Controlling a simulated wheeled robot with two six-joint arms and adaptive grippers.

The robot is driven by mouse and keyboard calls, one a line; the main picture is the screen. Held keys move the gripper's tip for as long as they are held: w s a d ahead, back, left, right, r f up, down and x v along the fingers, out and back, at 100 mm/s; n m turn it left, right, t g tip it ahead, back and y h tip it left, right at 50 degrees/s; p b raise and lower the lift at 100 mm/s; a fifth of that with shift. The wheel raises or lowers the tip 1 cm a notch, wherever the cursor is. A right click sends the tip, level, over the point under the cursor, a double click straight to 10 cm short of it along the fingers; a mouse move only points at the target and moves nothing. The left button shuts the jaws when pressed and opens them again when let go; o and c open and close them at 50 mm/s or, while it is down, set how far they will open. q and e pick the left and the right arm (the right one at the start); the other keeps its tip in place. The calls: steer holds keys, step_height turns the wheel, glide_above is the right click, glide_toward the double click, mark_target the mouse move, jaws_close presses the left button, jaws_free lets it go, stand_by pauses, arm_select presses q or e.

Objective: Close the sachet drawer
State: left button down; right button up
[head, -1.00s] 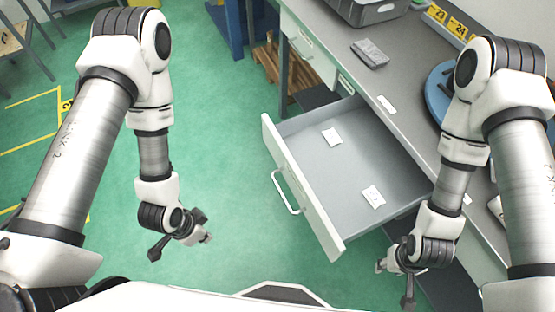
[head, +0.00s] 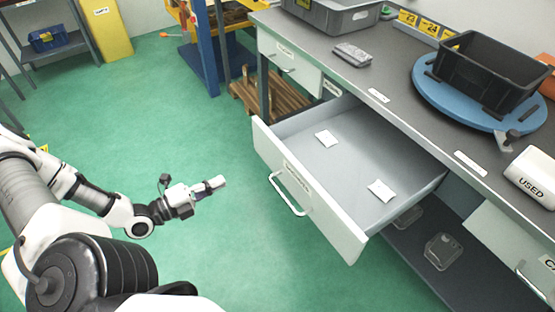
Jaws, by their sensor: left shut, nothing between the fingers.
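The sachet drawer (head: 310,208) stands pulled out from under the grey workbench, with its front panel towards the lower left. A pale bar handle (head: 287,194) is on that panel. Two white sachets lie inside, one farther back (head: 326,138) and one nearer the right side (head: 381,190). My left gripper (head: 218,184) is shut and empty, over the green floor to the left of the drawer front. It is apart from the handle. My right gripper is out of view.
The workbench (head: 405,90) holds a grey crate, a black bin (head: 488,72) on a blue turntable (head: 428,88), and a white container marked USED (head: 535,175). A closed drawer (head: 288,65) is farther back. A wooden pallet (head: 268,97) stands behind. Floor left of the drawer is clear.

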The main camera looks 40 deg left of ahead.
mark_target(272, 158)
arm_select(q)
steer(key=b+x, duration=0.3)
steer(key=x, duration=0.1)
steer(key=b+x, duration=0.7)
steer(key=x, duration=0.2)
steer(key=shift+d+f+b, duration=0.1)
steer(key=shift+f+b, duration=0.25)
steer(key=shift+b, duration=0.05)
steer(key=shift+w+d+r+b, duration=0.2)
steer(key=shift+w+b, duration=0.1)
steer(key=shift+w, duration=0.3)
steer(key=shift+r, duration=0.15)
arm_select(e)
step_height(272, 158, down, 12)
arm_select(q)
steer(key=shift+w, duration=0.1)
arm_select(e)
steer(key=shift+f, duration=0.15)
